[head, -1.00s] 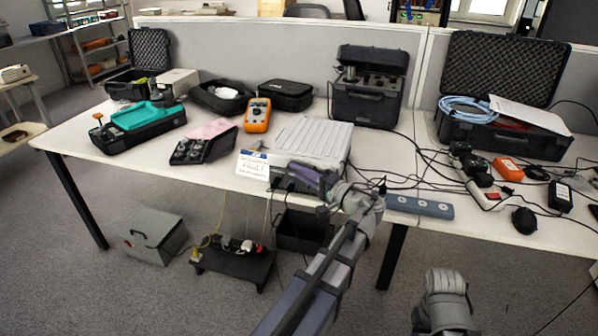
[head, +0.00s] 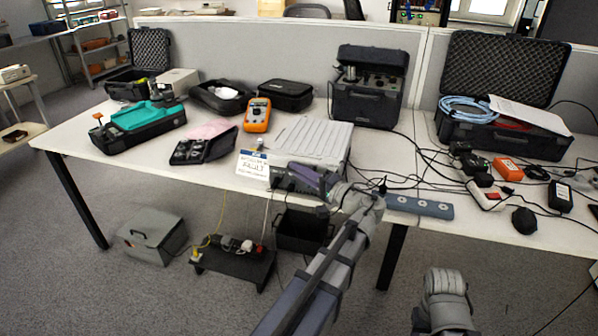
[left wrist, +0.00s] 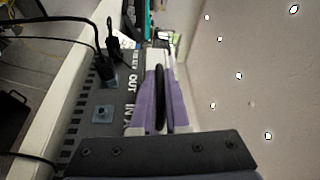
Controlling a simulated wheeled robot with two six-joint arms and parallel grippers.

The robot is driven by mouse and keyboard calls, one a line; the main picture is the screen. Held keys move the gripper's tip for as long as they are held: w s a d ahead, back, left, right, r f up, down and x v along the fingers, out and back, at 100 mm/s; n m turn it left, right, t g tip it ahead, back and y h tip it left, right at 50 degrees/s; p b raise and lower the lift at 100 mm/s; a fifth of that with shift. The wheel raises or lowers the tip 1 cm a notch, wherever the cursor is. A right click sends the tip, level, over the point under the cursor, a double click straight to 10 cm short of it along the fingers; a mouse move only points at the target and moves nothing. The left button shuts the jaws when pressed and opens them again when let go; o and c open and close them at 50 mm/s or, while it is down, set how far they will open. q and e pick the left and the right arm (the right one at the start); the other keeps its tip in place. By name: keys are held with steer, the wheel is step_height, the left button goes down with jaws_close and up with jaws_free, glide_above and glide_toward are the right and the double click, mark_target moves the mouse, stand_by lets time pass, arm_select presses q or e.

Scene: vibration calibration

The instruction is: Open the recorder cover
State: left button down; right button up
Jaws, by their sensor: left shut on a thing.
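The recorder is a box with a pale, ridged cover (head: 312,138) on the table, lying flat in the head view. Its dark front panel shows in the left wrist view (left wrist: 98,100), with OUT and IN lettering, sockets and a plugged cable. My left gripper (head: 325,182) is at the recorder's front edge. In the left wrist view its purple fingers (left wrist: 160,100) are shut on a thin black piece, which looks like a handle at the cover's edge; the exact contact is partly hidden. My right arm shows at the lower right of the head view, but its gripper does not.
A FAULT card (head: 252,166) stands left of the recorder's front. An orange multimeter (head: 257,115) and a black case (head: 204,148) lie farther left. A blue-grey power strip (head: 420,207) and loose cables lie right. An instrument case (head: 366,105) stands behind.

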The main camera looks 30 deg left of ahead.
arm_select(q)
steer(key=w+a+r+m+g+h+p, duration=0.1)
steer(key=w+r+m+p, duration=0.25)
steer(key=r+p, duration=0.7)
steer(key=w+a+r+m+h+p, duration=0.1)
steer(key=w+r+m+h+p, duration=0.2)
steer(key=r+p, duration=0.75)
steer(key=w+a+r+m+g+p, duration=0.1)
steer(key=w+r+m+p, duration=0.1)
steer(key=w+p, duration=0.5)
steer(key=w+a+r+m+g+p, duration=0.1)
steer(key=w+a+r+m+p, duration=0.1)
steer(key=w+r+p, duration=0.2)
steer(key=shift+w+a+p, duration=0.15)
steer(key=shift+w+p, duration=1.55)
steer(key=shift+w, duration=0.7)
